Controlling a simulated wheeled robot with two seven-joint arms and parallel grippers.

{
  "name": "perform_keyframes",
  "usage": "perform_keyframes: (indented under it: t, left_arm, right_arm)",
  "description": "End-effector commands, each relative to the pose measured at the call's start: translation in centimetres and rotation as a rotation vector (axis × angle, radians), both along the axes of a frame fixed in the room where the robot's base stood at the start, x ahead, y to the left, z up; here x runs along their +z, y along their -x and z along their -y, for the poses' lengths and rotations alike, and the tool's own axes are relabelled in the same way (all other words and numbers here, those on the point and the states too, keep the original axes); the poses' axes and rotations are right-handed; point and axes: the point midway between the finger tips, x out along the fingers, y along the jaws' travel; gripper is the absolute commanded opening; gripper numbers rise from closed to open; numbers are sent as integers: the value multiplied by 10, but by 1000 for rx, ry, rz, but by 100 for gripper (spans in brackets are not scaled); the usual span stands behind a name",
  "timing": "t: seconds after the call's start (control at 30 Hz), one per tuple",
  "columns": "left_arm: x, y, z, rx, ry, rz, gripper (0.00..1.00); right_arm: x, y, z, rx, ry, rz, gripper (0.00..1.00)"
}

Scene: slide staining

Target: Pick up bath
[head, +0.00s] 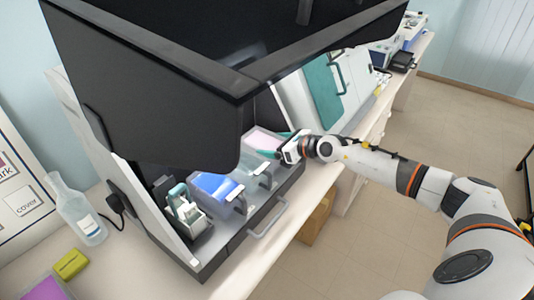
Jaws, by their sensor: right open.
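Several clear staining baths stand in a row inside the dark hood. One bath (218,188) holds blue liquid. A clear bath (256,168) stands beside it, and a bath with pale pink contents (264,139) is farther back. My right gripper (272,146) reaches in from the right, with its teal fingers apart at the pink bath. The fingers hold nothing that I can see; whether they touch the bath cannot be told. My left gripper is not in view.
A slide rack (184,212) stands at the near end of the row. The hood's dark front panel (150,90) overhangs the baths. A handle (268,221) sticks out at the front edge. A bottle (80,208) and yellow block (71,263) are at the left.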

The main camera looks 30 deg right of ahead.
Motion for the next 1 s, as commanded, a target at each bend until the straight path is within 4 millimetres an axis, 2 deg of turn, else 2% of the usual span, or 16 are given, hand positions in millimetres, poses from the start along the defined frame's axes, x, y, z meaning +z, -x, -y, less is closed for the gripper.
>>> perform_keyframes:
  t: [0.03,0.37,0.67,0.83,1.0]
  left_arm:
    - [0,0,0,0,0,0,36]
    - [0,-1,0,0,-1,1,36]
    - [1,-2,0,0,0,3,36]
    - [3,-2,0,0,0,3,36]
    - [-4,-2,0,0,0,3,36]
  right_arm:
    - [0,0,0,0,0,0,84]
    - [0,0,0,0,0,0,31]
    - [9,-1,1,-1,-2,8,31]
    - [35,-1,1,-1,1,12,31]
    - [66,-1,1,0,0,13,31]
